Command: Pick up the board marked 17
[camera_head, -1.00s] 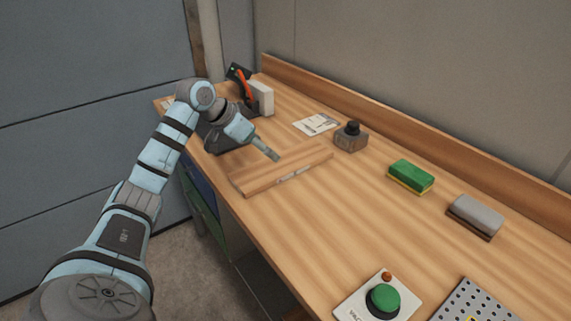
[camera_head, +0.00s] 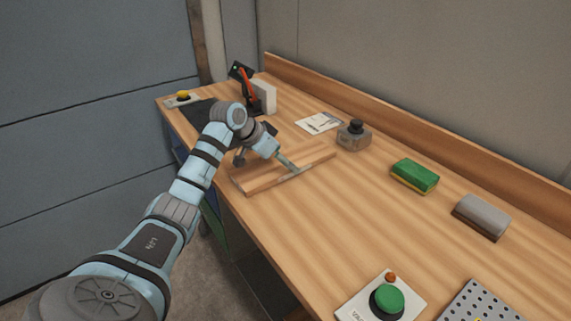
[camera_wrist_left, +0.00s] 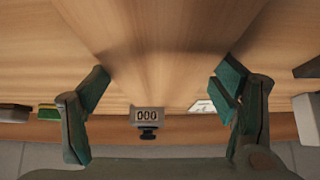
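A flat wooden board (camera_head: 262,183) lies on the wooden bench, close to its front edge in the head view. Its colour nearly matches the bench top, and I cannot read a number on it. My left gripper (camera_head: 288,165) is low over the board's middle, with a finger across its near edge. In the left wrist view the fingers (camera_wrist_left: 160,84) are spread wide apart, and what looks like the board (camera_wrist_left: 160,28) runs between them. Nothing is held. Whether the fingers touch the board I cannot tell. My right gripper is not in view.
A counter (camera_head: 353,136) reading 000 and a paper card (camera_head: 319,123) lie behind the board. A green sponge (camera_head: 413,176), a grey block (camera_head: 481,217), a green-button box (camera_head: 386,300) and a perforated plate (camera_head: 480,305) are rightward. A black device (camera_head: 250,88) stands at the far left.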

